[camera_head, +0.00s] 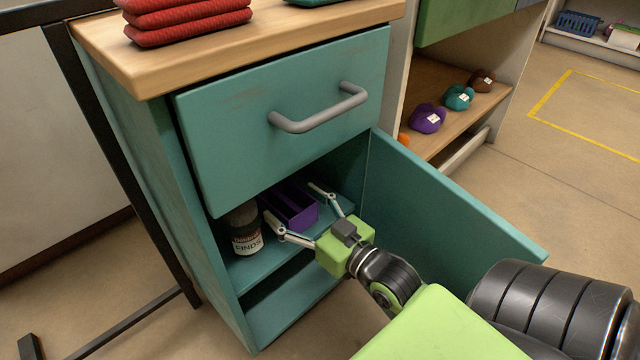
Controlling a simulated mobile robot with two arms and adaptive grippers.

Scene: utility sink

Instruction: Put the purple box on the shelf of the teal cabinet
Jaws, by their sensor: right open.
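The purple box (291,206) is an open-topped box on the upper shelf (262,268) inside the teal cabinet (150,150). The cabinet door (450,215) stands open to the right. My right gripper (294,210) reaches into the cabinet opening, its fingers spread open on either side of the box. I cannot tell whether the fingers touch the box. My left gripper is not in view.
A labelled jar (246,238) stands on the shelf just left of the box. The closed drawer (285,120) with a grey handle (318,112) is directly above the opening. Red folded cloths (185,18) lie on the wooden top.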

